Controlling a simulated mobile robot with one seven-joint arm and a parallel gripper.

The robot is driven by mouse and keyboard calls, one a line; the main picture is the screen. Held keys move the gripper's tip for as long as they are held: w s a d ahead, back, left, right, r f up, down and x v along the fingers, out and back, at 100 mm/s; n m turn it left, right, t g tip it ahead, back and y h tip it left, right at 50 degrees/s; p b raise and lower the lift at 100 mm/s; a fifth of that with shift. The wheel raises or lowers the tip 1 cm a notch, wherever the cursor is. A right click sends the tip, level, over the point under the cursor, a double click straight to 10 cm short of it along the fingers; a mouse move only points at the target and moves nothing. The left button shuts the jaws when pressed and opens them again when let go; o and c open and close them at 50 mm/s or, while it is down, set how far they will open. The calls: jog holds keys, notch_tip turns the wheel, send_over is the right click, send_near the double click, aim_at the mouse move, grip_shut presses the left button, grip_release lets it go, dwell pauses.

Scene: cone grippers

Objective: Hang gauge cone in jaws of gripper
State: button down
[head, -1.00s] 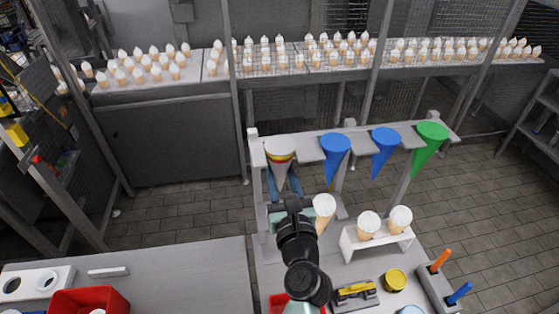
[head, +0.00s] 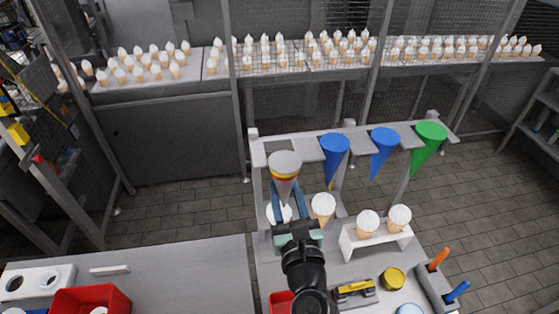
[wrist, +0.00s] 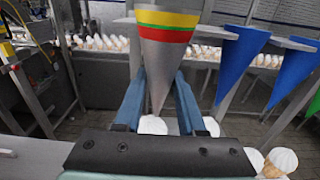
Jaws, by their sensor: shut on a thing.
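The gauge cone (head: 285,166) is grey with yellow, red and green bands and points tip down. In the head view it is at the left end of the rack (head: 308,146), with its wide top a little in front of the bar. In the wrist view the cone (wrist: 165,52) stands upright and large. My gripper (head: 285,190) is shut on the cone, one blue finger on each side of its lower part. The gripper (wrist: 160,82) also shows in the wrist view. I cannot tell whether the cone touches the rack's jaws.
Two blue cones (head: 335,155) (head: 383,150) and a green cone (head: 429,142) hang along the rack to the right. White-topped cones (head: 323,206) stand below. A white stand (head: 376,236) holds two more. A red bin (head: 92,303) is at lower left.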

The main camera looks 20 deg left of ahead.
jog(key=shift+v, duration=2)
